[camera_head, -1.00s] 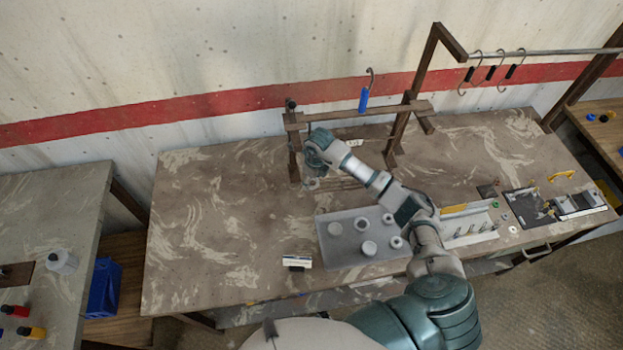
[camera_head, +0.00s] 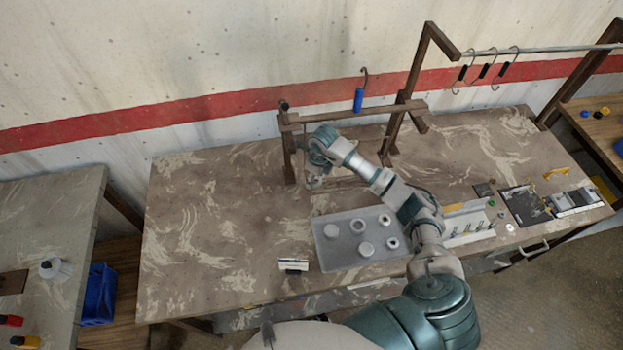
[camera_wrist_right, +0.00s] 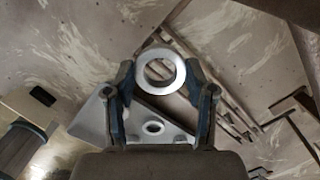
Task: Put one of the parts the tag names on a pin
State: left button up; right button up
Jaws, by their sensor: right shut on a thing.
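My right gripper (camera_head: 314,183) is beside the left post of the low wooden frame (camera_head: 350,112), above the table. In the wrist view the right gripper (camera_wrist_right: 160,78) is shut on a pale ring (camera_wrist_right: 174,85) with a round hole, held between the fingertips. A grey tray (camera_head: 326,258) at the front middle bears several round white parts (camera_head: 366,249). A small white tag (camera_head: 293,265) with dark marks stands left of the tray; its writing is too small to read. A pale holder (camera_head: 462,236) with several upright pins is right of my arm. My left gripper is out of view.
A blue-handled hook (camera_head: 359,99) hangs at the wooden frame. A taller frame with a metal rail (camera_head: 540,51) and several dark hooks stands behind on the right. A black board (camera_head: 525,205) lies far right. The table's left part is clear.

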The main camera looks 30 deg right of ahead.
jog(key=d, duration=0.2)
jog(key=shift+d+f, duration=0.3)
jog(key=a, duration=0.2)
jog(key=shift+w+a+r, duration=0.1)
jog(key=shift+w+a, duration=0.2)
jog(key=shift+a, duration=0.05)
notch_tip(320, 180, down, 2)
jog(key=shift+d+f+b, duration=0.1)
jog(key=shift+d+b, duration=0.05)
jog(key=shift+b, duration=0.75)
jog(key=shift+a+f+b, duration=0.25)
jog(key=shift+a+b, duration=0.05)
jog(key=shift+a, duration=0.15)
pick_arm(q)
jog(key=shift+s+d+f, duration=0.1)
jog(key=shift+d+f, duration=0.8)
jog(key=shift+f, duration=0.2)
